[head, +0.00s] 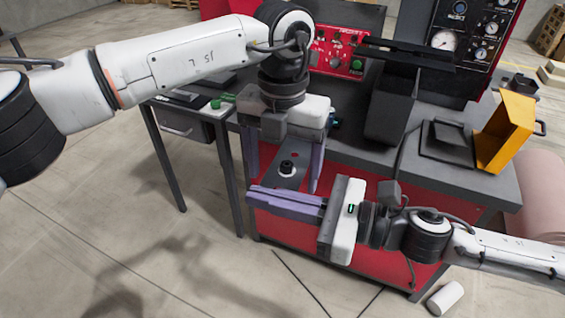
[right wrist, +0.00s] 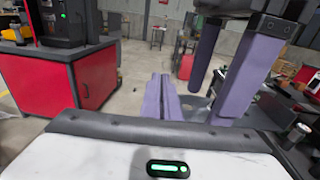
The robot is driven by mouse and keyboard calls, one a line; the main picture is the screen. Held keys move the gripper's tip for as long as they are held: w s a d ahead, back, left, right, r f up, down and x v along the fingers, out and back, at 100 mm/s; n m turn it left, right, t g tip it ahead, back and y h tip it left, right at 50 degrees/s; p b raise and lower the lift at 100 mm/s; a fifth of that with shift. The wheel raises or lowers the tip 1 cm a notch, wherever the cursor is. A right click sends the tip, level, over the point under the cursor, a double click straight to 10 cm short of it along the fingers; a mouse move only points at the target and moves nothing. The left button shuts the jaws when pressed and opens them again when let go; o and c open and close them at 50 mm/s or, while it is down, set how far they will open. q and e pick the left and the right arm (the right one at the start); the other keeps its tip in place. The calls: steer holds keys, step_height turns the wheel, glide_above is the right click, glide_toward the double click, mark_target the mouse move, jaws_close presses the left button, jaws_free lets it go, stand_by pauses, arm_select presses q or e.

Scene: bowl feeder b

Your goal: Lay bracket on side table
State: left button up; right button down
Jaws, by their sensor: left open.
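The bracket (head: 288,182) looks like a flat grey plate with a hole and a black knob on it. It is held in the air before the bench front, and it shows partly in the right wrist view (right wrist: 193,101). My right gripper (head: 285,201) is shut on its near edge, fingers pointing left. My left gripper (head: 284,162) points down and is open, one finger at each side of the plate. Whether those fingers touch it I cannot tell. The side table (head: 185,122), with a dark top, stands left of the bench, partly hidden behind my left arm.
The red bench (head: 440,190) carries a dark chute (head: 392,105), a yellow angled part (head: 505,130) and a red control panel (head: 345,50). A dark device with a green knob (head: 217,103) lies on the side table. A white cylinder (head: 444,298) lies on the floor.

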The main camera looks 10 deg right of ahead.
arm_select(q)
steer(key=shift+c, duration=0.3)
arm_select(e)
steer(key=shift+r, duration=0.1)
arm_select(q)
steer(key=c, duration=1.4)
steer(key=shift+r, duration=0.1)
steer(key=shift+c, duration=0.2)
arm_select(e)
steer(key=c, duration=1.9)
jaws_free()
steer(key=shift+c, duration=0.2)
